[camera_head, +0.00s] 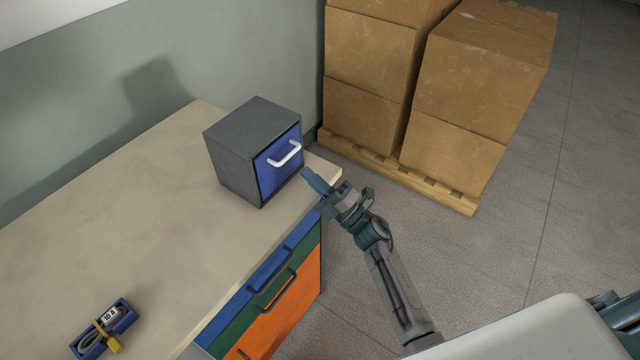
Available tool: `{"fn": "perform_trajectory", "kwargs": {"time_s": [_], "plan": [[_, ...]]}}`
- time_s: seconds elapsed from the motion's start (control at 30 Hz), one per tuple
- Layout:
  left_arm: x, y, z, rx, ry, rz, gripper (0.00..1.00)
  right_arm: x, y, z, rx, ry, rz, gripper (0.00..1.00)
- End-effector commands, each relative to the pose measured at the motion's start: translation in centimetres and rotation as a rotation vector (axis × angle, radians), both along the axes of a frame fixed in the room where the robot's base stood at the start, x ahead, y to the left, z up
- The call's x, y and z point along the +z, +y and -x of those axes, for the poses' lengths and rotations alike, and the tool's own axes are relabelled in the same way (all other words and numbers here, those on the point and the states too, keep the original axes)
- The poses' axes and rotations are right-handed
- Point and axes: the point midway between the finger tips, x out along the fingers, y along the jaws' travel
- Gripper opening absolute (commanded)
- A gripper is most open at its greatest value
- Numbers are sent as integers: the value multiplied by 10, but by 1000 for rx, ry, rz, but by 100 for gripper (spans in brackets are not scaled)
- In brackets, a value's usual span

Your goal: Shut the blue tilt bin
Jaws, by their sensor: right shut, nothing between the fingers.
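The blue tilt bin (276,171) is the blue front with a white handle (286,155) in a dark grey box (245,145) on the far end of the worktop. Its front looks flush with the box, or nearly so; a small tilt cannot be ruled out from here. My right gripper (309,173) is shut and empty. Its fingertips are close to the right edge of the blue front, below and right of the handle. I cannot tell whether they touch it. My left gripper is not in view.
The worktop (150,220) is mostly clear. A blue holder with a yellow tag (104,328) lies at its near left. Below the edge are blue, green and orange drawers (280,300). Cardboard boxes (460,80) stand on a pallet (390,170) behind. Floor is open at right.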

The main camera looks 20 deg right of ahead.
Motion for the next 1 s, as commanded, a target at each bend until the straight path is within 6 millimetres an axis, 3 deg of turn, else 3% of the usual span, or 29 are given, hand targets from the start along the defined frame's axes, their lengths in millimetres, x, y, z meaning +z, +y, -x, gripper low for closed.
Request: {"fn": "perform_trajectory", "kwargs": {"time_s": [0.03, 0.3, 1.0], "plan": [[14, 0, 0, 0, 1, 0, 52, 10, 1, -1, -1, 17, 15, 0], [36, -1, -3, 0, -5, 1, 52, 19, 9, -11, 1, 76, 57, 0], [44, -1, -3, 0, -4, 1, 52, 31, 20, -25, 0, 74, 58, 0]]}}
